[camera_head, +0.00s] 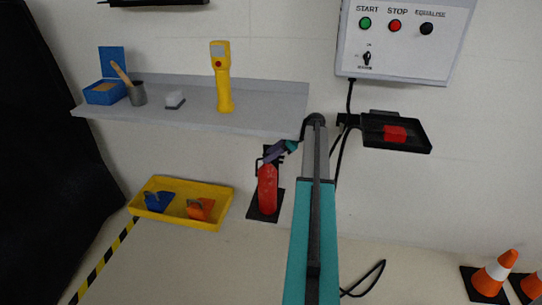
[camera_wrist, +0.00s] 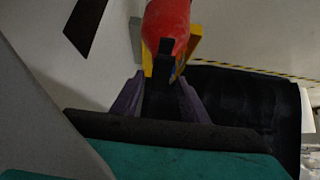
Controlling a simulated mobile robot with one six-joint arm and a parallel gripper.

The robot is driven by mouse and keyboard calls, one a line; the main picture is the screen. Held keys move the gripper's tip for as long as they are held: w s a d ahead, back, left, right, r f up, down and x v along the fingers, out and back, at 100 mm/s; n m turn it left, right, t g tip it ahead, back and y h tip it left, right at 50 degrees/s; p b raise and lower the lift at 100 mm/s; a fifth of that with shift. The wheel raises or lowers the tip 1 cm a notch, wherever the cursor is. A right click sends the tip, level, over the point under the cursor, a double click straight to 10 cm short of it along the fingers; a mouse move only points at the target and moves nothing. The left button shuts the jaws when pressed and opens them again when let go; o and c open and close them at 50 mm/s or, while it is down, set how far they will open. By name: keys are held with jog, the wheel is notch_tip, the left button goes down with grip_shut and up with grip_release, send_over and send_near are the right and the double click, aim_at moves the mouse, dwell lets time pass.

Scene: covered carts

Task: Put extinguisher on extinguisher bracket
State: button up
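The red extinguisher (camera_head: 267,190) hangs upright in front of the black bracket plate (camera_head: 254,212) on the wall below the shelf. My gripper (camera_head: 280,152), with purple and teal fingers, is at the extinguisher's top. In the wrist view the two purple fingers of my gripper (camera_wrist: 160,84) stand on either side of the black handle of the extinguisher (camera_wrist: 167,22), shut on it. A dark panel, seemingly the bracket plate (camera_wrist: 86,22), shows to the left, apart from the red body. Whether the extinguisher touches the bracket cannot be told.
A grey shelf (camera_head: 190,120) with a yellow handheld device (camera_head: 222,80) is above. A yellow tray (camera_head: 222,205) with blue and orange items is to the left. A black tray (camera_head: 415,146) and control box (camera_head: 405,45) are right. Traffic cones (camera_head: 494,272) stand at lower right.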

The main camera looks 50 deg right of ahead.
jog(key=shift+v, duration=3.8)
jog(key=shift+w+a+f, duration=0.1)
jog(key=shift+f, duration=0.05)
